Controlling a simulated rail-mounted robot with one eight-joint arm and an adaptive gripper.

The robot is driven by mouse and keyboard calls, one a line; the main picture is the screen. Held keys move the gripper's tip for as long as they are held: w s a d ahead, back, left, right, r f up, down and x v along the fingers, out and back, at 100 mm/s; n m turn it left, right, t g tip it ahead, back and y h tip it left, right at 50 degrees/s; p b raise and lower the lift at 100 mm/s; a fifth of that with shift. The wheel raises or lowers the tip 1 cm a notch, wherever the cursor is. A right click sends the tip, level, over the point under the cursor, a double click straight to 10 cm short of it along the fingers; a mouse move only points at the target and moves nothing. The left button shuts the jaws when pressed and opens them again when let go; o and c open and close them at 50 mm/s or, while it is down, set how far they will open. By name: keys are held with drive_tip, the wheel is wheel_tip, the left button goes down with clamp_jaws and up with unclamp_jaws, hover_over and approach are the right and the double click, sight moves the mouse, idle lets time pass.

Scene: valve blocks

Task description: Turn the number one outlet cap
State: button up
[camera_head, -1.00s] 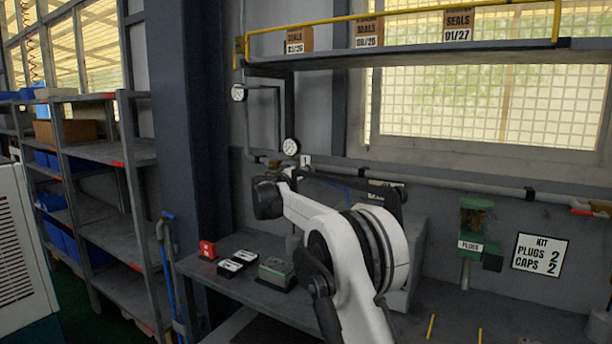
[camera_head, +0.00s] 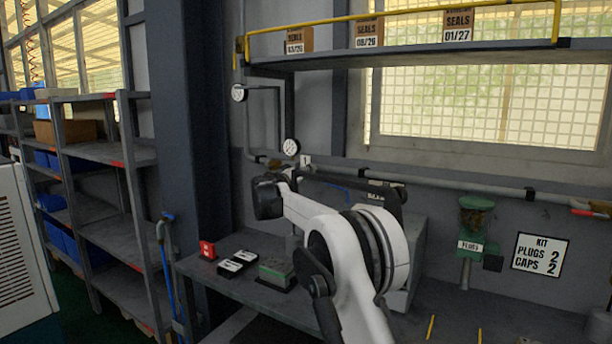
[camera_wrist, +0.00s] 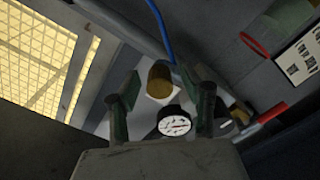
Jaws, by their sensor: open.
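A brass-coloured cylindrical cap (camera_wrist: 158,84) shows in the wrist view. My gripper (camera_wrist: 156,76) is open, with one green-padded finger on each side of the cap. A gap shows between the cap and each finger, and I cannot tell how far the fingertips reach along it. A white-faced gauge (camera_wrist: 174,121) sits just below the cap in that view. In the head view, a small label reading 1 (camera_head: 306,160) is on the wall pipe beside another view of a round gauge (camera_head: 291,146). My arm hides much of the area below it, and the cap is not clear there.
A grey pipe (camera_head: 455,186) runs along the wall. A green plugs dispenser (camera_head: 475,218) stands right. A blue hose (camera_wrist: 161,28) passes near the cap.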

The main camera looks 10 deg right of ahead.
drive_tip(key=v, duration=1.2)
drive_tip(key=s+d+g+y, duration=0.2)
drive_tip(key=s+d, duration=0.2)
drive_tip(key=s, duration=0.5)
drive_tip(key=s+d+g+y, duration=0.1)
drive_tip(key=s+d, duration=0.3)
drive_tip(key=s, duration=0.5)
drive_tip(key=s+d+g+y, duration=0.2)
drive_tip(key=s+d, duration=0.2)
drive_tip(key=s, duration=0.5)
drive_tip(key=s+a+f+y, duration=0.1)
drive_tip(key=s+f, duration=0.4)
drive_tip(key=s, duration=0.6)
drive_tip(key=s+a+f+g+y, duration=0.1)
drive_tip(key=s+f+y, duration=0.2)
drive_tip(key=s+f, duration=0.3)
drive_tip(key=s+a+f+y, duration=0.1)
drive_tip(key=s+f, duration=0.5)
drive_tip(key=s, duration=1)
drive_tip(key=shift+a+m+y, duration=0.3)
drive_tip(key=shift+a+y, duration=0.05)
drive_tip(key=shift+y, duration=0.55)
